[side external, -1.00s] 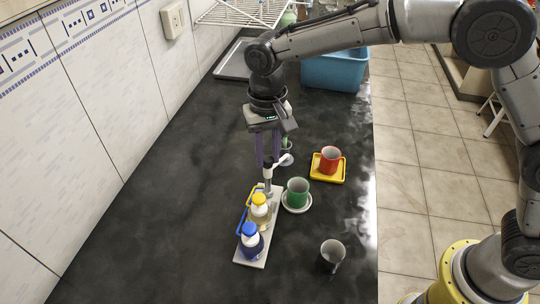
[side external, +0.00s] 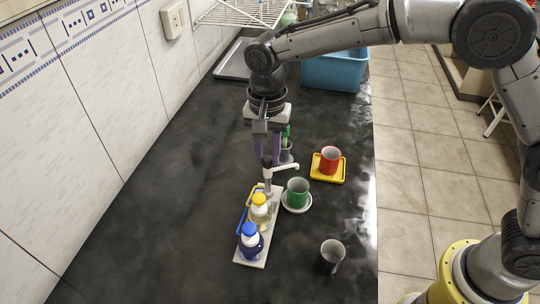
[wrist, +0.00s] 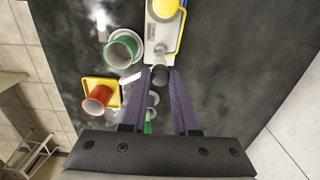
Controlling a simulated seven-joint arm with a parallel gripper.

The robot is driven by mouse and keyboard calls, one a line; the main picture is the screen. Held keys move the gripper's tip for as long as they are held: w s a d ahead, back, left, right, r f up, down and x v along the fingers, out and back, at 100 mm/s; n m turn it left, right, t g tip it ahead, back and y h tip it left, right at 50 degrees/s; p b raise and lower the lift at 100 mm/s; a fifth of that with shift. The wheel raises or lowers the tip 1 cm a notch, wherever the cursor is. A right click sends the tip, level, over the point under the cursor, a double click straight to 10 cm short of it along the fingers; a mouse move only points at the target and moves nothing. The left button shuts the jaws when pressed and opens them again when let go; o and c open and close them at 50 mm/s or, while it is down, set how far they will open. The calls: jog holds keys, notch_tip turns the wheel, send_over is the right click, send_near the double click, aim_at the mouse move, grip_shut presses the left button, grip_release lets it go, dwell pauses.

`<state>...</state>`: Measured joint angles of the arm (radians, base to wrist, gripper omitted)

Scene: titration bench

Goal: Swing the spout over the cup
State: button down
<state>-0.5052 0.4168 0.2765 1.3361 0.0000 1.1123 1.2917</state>
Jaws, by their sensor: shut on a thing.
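The white spout (side external: 284,168) sticks out to the right from the top of a post at the far end of the grey base plate (side external: 251,262). Its tip shows just behind the green cup (side external: 298,192), which stands on a white saucer (side external: 286,206); I cannot tell that the tip is above the cup. In the wrist view the spout (wrist: 131,76) points between the green cup (wrist: 123,48) and the red cup (wrist: 98,98). My gripper (wrist: 160,78) is shut on the black knob (wrist: 159,76) at the spout's pivot.
Yellow-capped (side external: 259,206) and blue-capped (side external: 249,240) bottles stand on the plate, with coloured handles beside them. The red cup sits on a yellow tray (side external: 341,177). A grey cup (side external: 332,255) stands at front right. A grey-and-green object (side external: 287,150) is behind my gripper.

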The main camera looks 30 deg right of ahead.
jog(key=m, duration=0.6)
dwell(0.3)
jog(key=shift+c, duration=0.4)
grip_release()
jog(key=shift+r, duration=3.5)
